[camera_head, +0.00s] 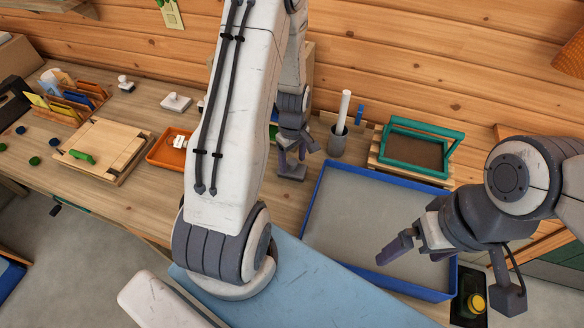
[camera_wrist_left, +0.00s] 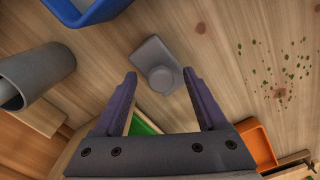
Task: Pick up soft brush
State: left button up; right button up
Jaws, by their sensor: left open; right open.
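No object is plainly a soft brush. A dark grey cup (camera_head: 338,143) holding a white upright rod (camera_head: 344,108) stands behind the blue tray; the cup also shows at left in the left wrist view (camera_wrist_left: 35,75). A grey block with a round knob (camera_wrist_left: 152,55) lies on the table; it shows partly in the head view (camera_head: 292,172). My left gripper (camera_head: 291,157) is open and empty above this block, its fingers on either side of the knob in the left wrist view (camera_wrist_left: 159,76). My right gripper (camera_head: 412,256) is open and empty over the blue tray.
The blue-rimmed tray (camera_head: 310,205) fills the middle right. A green frame (camera_head: 417,125) stands behind it. At left are an orange tray (camera_head: 165,158), a wooden board (camera_head: 110,140) and white knobbed blocks (camera_head: 176,102). My left arm hides part of the table.

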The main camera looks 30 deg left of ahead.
aim_at(292, 162)
pick_arm(q)
jog(key=shift+f, duration=0.4)
jog(key=shift+c, duration=0.3)
grip_shut()
notch_tip(292, 162, up, 10)
jog(key=shift+r+b, duration=0.1)
jog(key=shift+b, duration=0.5)
